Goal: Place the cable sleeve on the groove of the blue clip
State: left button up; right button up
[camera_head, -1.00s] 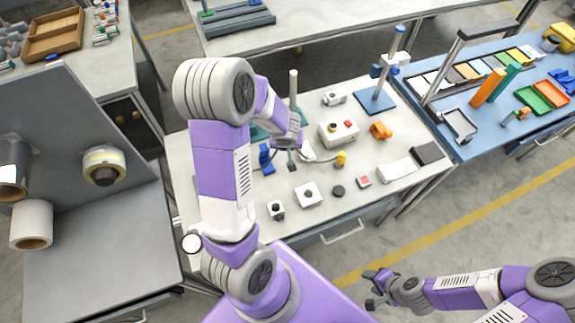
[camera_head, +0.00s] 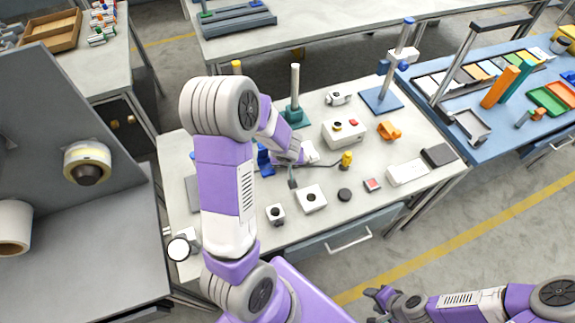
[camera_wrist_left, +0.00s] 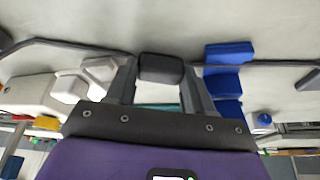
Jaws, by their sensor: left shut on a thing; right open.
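The cable sleeve (camera_wrist_left: 161,68) is a dark rounded block between the two fingers of my left gripper (camera_wrist_left: 160,82), which is shut on it. A thin dark cable runs out from both sides of it in the left wrist view. The blue clip (camera_wrist_left: 228,75) stands to the right of the fingers there, apart from the sleeve. In the head view the clip (camera_head: 264,160) is just left of my left gripper (camera_head: 291,176), partly covered by my arm; its groove cannot be made out. My right gripper (camera_head: 378,302) is open and empty, low in front of the table.
A yellow connector (camera_head: 346,160) on the cable and a white box with buttons (camera_head: 343,133) lie right of the left gripper. White blocks (camera_head: 311,198) and a black puck (camera_head: 344,195) lie in front. A green-based post (camera_head: 295,95) stands behind.

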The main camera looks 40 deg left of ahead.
pick_arm(q)
jog(key=shift+f, duration=0.1)
jog(key=o, duration=0.6)
jog(key=shift+f, duration=0.15)
jog(key=o, duration=0.4)
jog(key=shift+o, duration=0.2)
